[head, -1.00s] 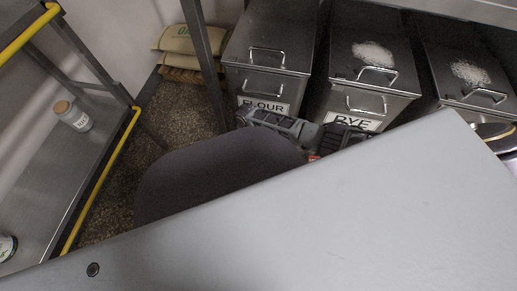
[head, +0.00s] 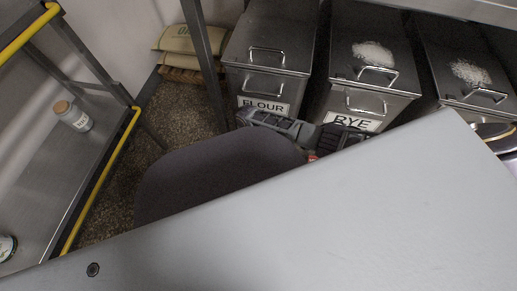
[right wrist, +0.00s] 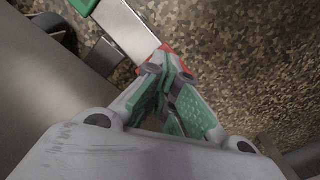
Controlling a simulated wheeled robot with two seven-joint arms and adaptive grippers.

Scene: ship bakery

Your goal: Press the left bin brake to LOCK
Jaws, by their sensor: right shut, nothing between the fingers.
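The left bin (head: 270,62), a steel bin labelled FLOUR, stands under the counter in the head view. In the right wrist view a steel bar (right wrist: 125,27) has a green end piece (right wrist: 84,5) and a red end piece (right wrist: 176,58). My right gripper (right wrist: 168,78) is shut and empty, with its fingertips at the red piece. I cannot tell whether they press on it. In the head view part of my right gripper (head: 283,124) shows in front of the bins, and its fingertips are hidden. My left gripper is not in view.
The RYE bin (head: 352,98) and a third bin (head: 458,78) stand to the right. A steel shelf with a yellow rail (head: 102,183) is on the left, holding a jar (head: 75,119). Sacks (head: 187,40) lie at the back. Speckled floor (head: 178,118) is open between shelf and bins.

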